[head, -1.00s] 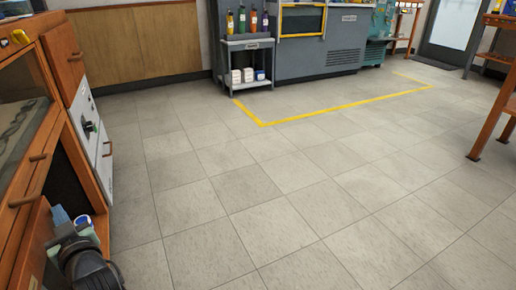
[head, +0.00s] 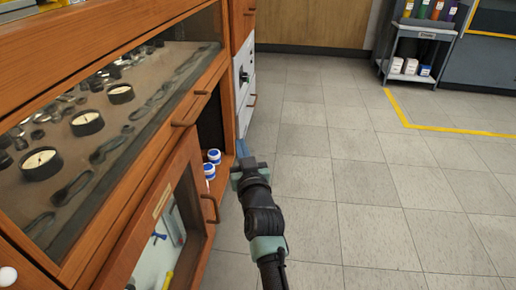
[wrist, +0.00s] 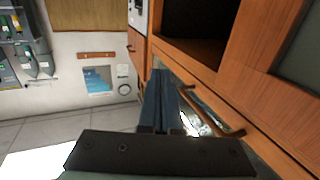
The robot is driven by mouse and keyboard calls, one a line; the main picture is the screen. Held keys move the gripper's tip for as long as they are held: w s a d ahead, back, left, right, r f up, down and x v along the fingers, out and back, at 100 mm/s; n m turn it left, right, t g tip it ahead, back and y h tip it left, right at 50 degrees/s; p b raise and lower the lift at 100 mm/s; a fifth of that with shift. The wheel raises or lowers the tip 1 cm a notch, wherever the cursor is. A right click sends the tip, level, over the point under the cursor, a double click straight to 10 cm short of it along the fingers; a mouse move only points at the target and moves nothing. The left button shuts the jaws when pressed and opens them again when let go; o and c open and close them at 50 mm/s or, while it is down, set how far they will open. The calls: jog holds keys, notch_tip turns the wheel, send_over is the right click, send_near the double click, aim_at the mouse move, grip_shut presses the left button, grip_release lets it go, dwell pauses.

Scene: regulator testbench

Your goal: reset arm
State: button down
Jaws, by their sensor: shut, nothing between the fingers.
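My gripper (head: 243,150) is at the end of my arm in the middle of the head view, in front of the wooden cabinet (head: 130,193). Its fingers are blue and shut, with nothing visible between them. In the wrist view the closed fingers (wrist: 160,92) point ahead beside the cabinet's orange wood front (wrist: 240,100). The gripper is close to the edge of the open cabinet compartment. I cannot tell whether it touches the wood.
The glass-topped case (head: 110,115) holds several gauges. White jars with blue lids (head: 211,165) stand in the open compartment. A grey cart (head: 418,55) stands at the back right. The tiled floor (head: 350,190) to the right is clear.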

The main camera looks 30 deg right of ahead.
jog(key=s+a+r+n+t+y+p, duration=0.1)
jog(key=s+a+r+t+p, duration=0.3)
jog(key=r, duration=0.8)
jog(key=a+r+n+g+y+p, duration=0.15)
jog(key=a+r, duration=0.35)
jog(key=r, duration=0.7)
jog(key=s+a+r+n+t+y+p, duration=0.25)
jog(key=a+r+p, duration=0.2)
jog(key=r, duration=0.75)
jog(key=s+a+r+m+t+p, duration=0.1)
jog(key=s+a+r+t+p, duration=0.15)
jog(key=s+r, duration=0.5)
jog(key=s+a+r+t+p, duration=0.1)
jog(key=s+a+r+p, duration=0.3)
jog(key=r, duration=0.7)
jog(key=s+a+r+m+t+p, duration=0.1)
jog(key=s+a+r+p, duration=0.1)
jog(key=s+r, duration=0.6)
notch_tip(320, 180, up, 38)
jog(key=p, duration=3.7)
jog(key=shift+w+r+h+p, duration=0.2)
jog(key=shift+h+p, duration=0.1)
jog(key=shift+p, duration=0.1)
jog(key=shift+t, duration=0.25)
